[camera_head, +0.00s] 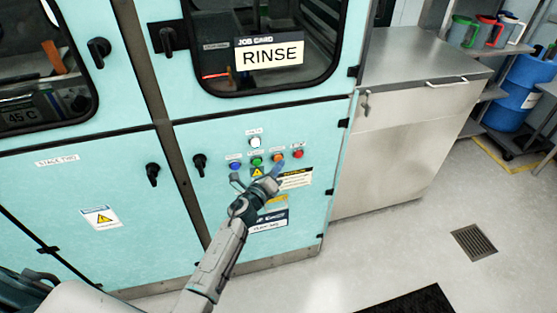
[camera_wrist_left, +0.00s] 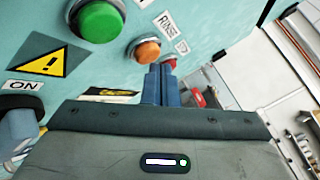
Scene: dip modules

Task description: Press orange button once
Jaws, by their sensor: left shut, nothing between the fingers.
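The orange button (camera_head: 278,157) is on the teal cabinet panel, in a row between a green button (camera_head: 257,162) and a red button (camera_head: 298,154). In the left wrist view the orange button (camera_wrist_left: 147,50) shows just beyond my fingertips, with the green button (camera_wrist_left: 97,20) to its left and the red one partly hidden behind the fingers. My left gripper (camera_head: 279,168) is shut and empty, its blue fingertips just below the orange button; I cannot tell whether they touch it. In the left wrist view its fingers (camera_wrist_left: 159,84) stand upright together. My right gripper is not in view.
A blue button (camera_head: 235,166) and a white one (camera_head: 255,142) are on the same panel. Black handles (camera_head: 199,165) stick out from the doors. A steel cabinet (camera_head: 395,130) stands to the right, and the floor in front is open.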

